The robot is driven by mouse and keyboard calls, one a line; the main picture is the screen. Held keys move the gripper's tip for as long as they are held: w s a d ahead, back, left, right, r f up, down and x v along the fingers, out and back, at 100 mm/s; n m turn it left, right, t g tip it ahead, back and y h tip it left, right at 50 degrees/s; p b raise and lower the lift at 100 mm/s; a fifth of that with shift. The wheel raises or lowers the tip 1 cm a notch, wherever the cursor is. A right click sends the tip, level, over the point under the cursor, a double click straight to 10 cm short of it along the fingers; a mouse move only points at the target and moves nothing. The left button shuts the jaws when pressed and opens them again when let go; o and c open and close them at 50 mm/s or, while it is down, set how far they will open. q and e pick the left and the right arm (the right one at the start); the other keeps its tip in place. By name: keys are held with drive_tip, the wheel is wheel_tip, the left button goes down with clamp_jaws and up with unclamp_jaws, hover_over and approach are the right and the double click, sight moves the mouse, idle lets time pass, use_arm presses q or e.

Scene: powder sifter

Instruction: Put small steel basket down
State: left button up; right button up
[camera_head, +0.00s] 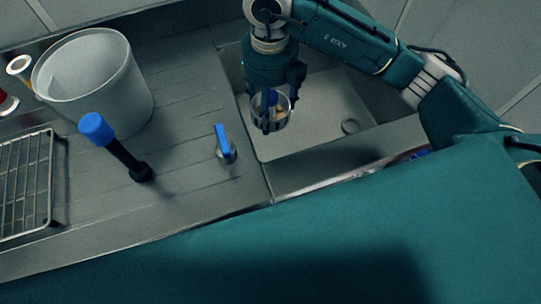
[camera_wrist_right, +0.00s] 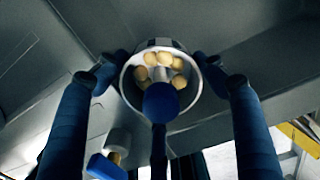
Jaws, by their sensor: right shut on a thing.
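The small steel basket (camera_head: 283,122) is held by my right gripper (camera_head: 279,112) over the sink, on its left side. In the right wrist view the basket (camera_wrist_right: 126,88) sits upright between the two fingers of the right gripper (camera_wrist_right: 160,80), which close on its sides. Several round pale-yellow pieces lie inside. A blue round knob (camera_wrist_right: 160,102) on a dark stem covers the near part of the basket's opening. I cannot tell whether the basket's bottom touches anything. My left gripper is not in view.
The sink (camera_head: 325,105) has a drain at its right. On the ribbed drainboard (camera_head: 185,125) stand a large grey bucket (camera_head: 85,75), a blue-capped black tool (camera_head: 97,128) and a blue-handled piece (camera_head: 222,140). A wire rack (camera_head: 25,185) lies at left. Drainboard between them is partly clear.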

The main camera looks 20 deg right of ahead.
drive_tip(key=shift+f, duration=0.35)
hover_over(270, 156)
wheel_tip(270, 156, down, 14)
drive_tip(key=shift+d+f+b, duration=0.1)
drive_tip(key=shift+f+b, duration=0.05)
drive_tip(key=shift+b, duration=0.15)
drive_tip(key=shift+f, duration=2.4)
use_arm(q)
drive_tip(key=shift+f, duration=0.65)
use_arm(e)
drive_tip(key=shift+f, duration=0.1)
drive_tip(key=shift+f, duration=0.15)
drive_tip(key=o, duration=1.3)
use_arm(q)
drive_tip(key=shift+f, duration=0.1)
use_arm(e)
drive_tip(key=shift+r, duration=0.2)
